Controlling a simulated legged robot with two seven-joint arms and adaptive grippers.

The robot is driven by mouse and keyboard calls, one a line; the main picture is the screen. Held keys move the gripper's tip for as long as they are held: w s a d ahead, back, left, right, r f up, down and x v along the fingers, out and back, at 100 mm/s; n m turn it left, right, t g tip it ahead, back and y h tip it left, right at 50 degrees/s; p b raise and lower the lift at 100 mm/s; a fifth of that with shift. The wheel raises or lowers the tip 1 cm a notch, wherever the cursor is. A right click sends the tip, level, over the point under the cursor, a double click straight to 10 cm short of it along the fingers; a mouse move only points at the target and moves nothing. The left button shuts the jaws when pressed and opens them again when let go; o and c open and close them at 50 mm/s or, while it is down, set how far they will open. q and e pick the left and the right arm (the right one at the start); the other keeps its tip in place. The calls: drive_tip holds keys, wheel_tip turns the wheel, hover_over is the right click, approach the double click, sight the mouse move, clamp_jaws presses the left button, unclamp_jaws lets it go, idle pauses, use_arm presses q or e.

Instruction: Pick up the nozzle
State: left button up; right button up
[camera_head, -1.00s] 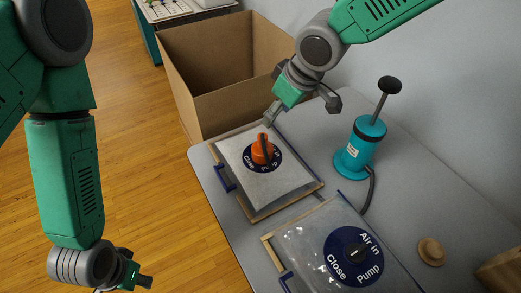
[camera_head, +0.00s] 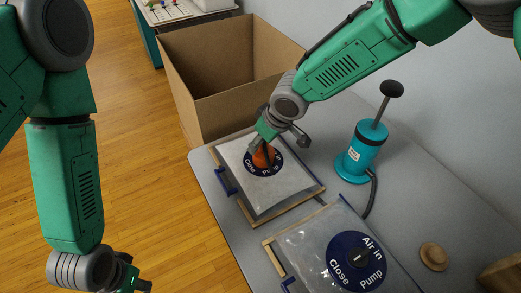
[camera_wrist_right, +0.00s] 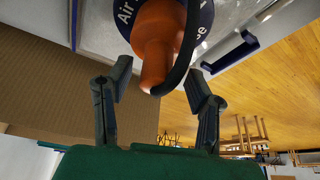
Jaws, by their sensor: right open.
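The orange nozzle (camera_head: 264,156), with a black curved hose or strap, stands on the dark blue round valve label (camera_head: 254,169) of the far clear bag. It fills the top middle of the right wrist view (camera_wrist_right: 156,45). My right gripper (camera_head: 277,143) is over the nozzle, partly covering it. In the right wrist view its two fingers (camera_wrist_right: 160,88) are spread apart, with the nozzle's rounded end between and just beyond the tips, not gripped. My left gripper (camera_head: 132,285) hangs at the bottom left, cut off by the frame edge, so its jaws cannot be judged.
A teal hand pump (camera_head: 361,150) with a black hose stands right of the bag. A second bag with a blue valve label (camera_head: 343,272) lies nearer. An open cardboard box (camera_head: 215,107) adjoins the table's far end. A round wooden piece (camera_head: 432,256) lies at right.

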drive_tip(key=shift+w+f, duration=0.1)
drive_tip(key=shift+f, duration=0.2)
drive_tip(key=shift+d, duration=0.6)
drive_tip(key=c, duration=1)
clamp_jaws()
